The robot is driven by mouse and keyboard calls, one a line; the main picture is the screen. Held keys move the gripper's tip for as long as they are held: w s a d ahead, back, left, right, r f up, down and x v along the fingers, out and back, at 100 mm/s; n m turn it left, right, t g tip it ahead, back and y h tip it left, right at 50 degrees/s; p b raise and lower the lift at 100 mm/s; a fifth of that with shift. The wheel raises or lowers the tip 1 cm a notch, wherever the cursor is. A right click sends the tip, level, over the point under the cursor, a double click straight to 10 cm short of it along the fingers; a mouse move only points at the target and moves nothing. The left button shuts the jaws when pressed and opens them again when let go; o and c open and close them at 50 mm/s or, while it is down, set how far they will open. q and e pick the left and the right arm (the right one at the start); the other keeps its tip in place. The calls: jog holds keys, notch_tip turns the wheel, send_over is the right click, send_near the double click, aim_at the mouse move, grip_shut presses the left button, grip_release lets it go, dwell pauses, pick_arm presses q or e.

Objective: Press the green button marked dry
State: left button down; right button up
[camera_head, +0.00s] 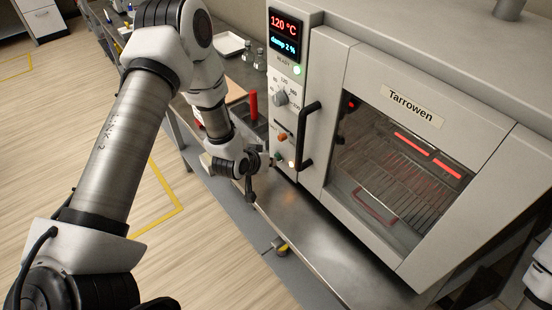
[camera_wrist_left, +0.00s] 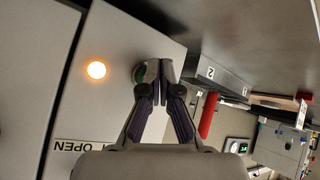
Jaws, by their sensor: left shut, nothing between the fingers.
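The oven (camera_head: 400,150) has a control panel on its left side. In the left wrist view a round button with a dark green face (camera_wrist_left: 140,73) shows on the panel, partly hidden by my left gripper (camera_wrist_left: 161,70). The fingers are shut and empty, with the tips at the button; I cannot tell whether they touch it. In the head view my left gripper (camera_head: 270,160) is in front of the lower panel and covers part of it. The "dry" marking is not readable. My right gripper is not in view.
A glowing button (camera_wrist_left: 96,69) sits beside the green one, near an "OPEN" label (camera_wrist_left: 85,146). The panel also has a display (camera_head: 284,35), a dial (camera_head: 281,98) and an orange button (camera_head: 282,137). A black door handle (camera_head: 309,136) projects close to the right of the gripper.

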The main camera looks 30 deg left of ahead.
pick_arm(q)
jog(key=shift+w, duration=0.15)
jog(key=shift+s+a, duration=0.2)
jog(key=shift+s, duration=0.45)
jog(key=s, duration=0.1)
jog(key=s+a+p, duration=0.1)
jog(key=s, duration=0.1)
jog(key=s+a+p, duration=0.1)
jog(key=shift+s+r, duration=0.1)
jog(key=shift+s, duration=0.2)
jog(key=shift+s+a+p, duration=0.15)
jog(key=shift+s+p, duration=0.2)
jog(key=shift+s, duration=0.1)
